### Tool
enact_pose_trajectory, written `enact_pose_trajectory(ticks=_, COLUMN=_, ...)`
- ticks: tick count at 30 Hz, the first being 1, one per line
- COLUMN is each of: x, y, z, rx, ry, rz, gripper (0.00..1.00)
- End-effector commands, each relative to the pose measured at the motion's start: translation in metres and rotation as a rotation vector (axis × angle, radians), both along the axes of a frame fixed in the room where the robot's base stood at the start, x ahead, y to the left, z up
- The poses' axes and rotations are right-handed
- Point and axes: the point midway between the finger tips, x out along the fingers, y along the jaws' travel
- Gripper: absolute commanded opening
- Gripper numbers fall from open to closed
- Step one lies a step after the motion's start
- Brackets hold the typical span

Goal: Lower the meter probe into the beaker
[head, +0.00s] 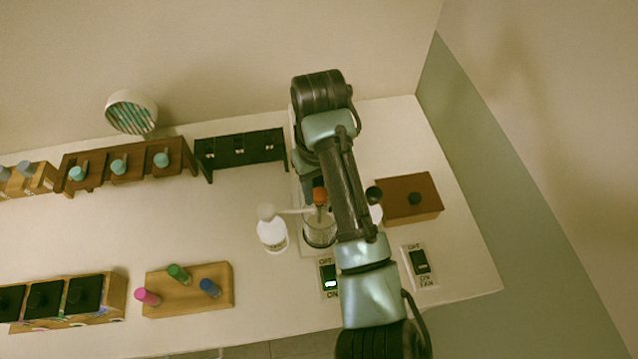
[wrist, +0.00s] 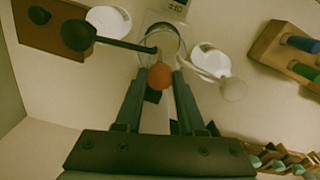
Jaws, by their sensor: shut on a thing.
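The meter probe shows as an orange knob (head: 320,196) with a thin stem below it in the head view. The knob also shows in the wrist view (wrist: 160,76). My gripper (wrist: 159,80) is shut on the probe at the orange knob. The clear glass beaker (head: 319,236) stands below the probe in the head view, and its rim shows beyond the knob in the wrist view (wrist: 165,31). The stem appears over the beaker mouth; I cannot tell how deep its tip is. My arm hides part of this area in the head view.
White bottles stand on both sides of the beaker, the left one (head: 272,236) in clearer view. A white-ended lever (wrist: 232,89) and a dark-ended lever (wrist: 76,36) reach toward the beaker. A brown box (head: 423,188) and a switch (head: 419,266) stand to the right.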

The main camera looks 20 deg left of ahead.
Motion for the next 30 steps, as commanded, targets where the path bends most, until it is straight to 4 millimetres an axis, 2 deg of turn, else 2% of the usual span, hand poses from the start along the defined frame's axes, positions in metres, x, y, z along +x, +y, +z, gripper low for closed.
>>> enact_pose_trajectory(ticks=3, x=-0.003, y=0.000, z=-0.004, rx=-0.004, ry=0.010, rz=-0.001, gripper=0.00)
enact_pose_trajectory(ticks=4, x=-0.003, y=0.000, z=-0.004, rx=-0.003, ry=0.010, rz=-0.001, gripper=0.40)
enact_pose_trajectory(ticks=9, x=-0.002, y=0.000, z=-0.003, rx=-0.004, ry=0.010, rz=-0.001, gripper=0.69)
enact_pose_trajectory(ticks=20, x=-0.001, y=0.000, z=0.002, rx=-0.003, ry=0.006, rz=-0.001, gripper=0.69)
enact_pose_trajectory(ticks=25, x=-0.001, y=0.001, z=0.026, rx=-0.002, ry=0.003, rz=0.001, gripper=0.69)
enact_pose_trajectory(ticks=27, x=-0.001, y=-0.001, z=0.049, rx=-0.004, ry=0.003, rz=0.000, gripper=0.69)
enact_pose_trajectory(ticks=30, x=0.000, y=-0.002, z=0.072, rx=-0.006, ry=0.001, rz=-0.001, gripper=0.69)
